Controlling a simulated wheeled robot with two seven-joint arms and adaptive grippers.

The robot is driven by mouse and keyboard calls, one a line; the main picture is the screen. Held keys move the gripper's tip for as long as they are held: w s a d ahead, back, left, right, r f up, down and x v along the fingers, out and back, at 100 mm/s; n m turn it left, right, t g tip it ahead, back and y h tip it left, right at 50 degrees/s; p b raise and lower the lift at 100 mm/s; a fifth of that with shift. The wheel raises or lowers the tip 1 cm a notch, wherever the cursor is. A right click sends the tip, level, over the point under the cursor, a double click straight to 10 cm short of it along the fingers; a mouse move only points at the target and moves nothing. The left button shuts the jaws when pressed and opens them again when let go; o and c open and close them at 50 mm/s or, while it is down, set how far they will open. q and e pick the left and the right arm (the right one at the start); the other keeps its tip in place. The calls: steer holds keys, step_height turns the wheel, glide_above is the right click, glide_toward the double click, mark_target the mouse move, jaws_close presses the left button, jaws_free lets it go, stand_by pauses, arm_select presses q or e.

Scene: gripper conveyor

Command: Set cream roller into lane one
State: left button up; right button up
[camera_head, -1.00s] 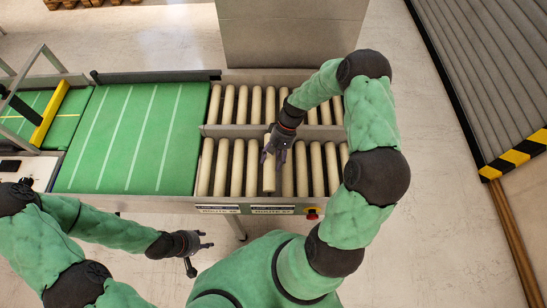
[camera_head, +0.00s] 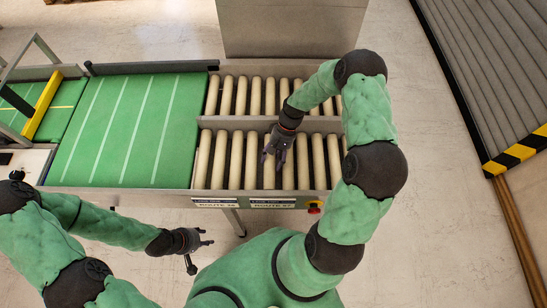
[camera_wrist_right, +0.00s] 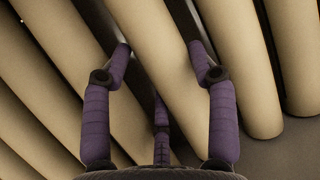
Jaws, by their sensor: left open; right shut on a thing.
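My right gripper (camera_head: 274,157) is over the near roller bed and shut on a cream roller (camera_head: 269,178). In the right wrist view the purple fingers (camera_wrist_right: 160,46) straddle this roller (camera_wrist_right: 165,75), one on each side, and hide parts of its edges. The roller lies in line with its neighbours in the near lane (camera_head: 236,124), roughly parallel to them. I cannot tell whether it is fully seated. My left gripper (camera_head: 205,238) is open and empty, in front of the conveyor.
A far lane of similar rollers (camera_head: 241,95) lies behind a grey rail. A green belt (camera_head: 130,130) with white lines adjoins at left, with a yellow bar (camera_head: 42,108) beyond. Route labels (camera_head: 272,203) and a red button (camera_head: 314,207) are on the front edge.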

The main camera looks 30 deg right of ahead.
steer(key=o, duration=1.5)
steer(key=shift+c, duration=0.2)
steer(key=v, duration=1.2)
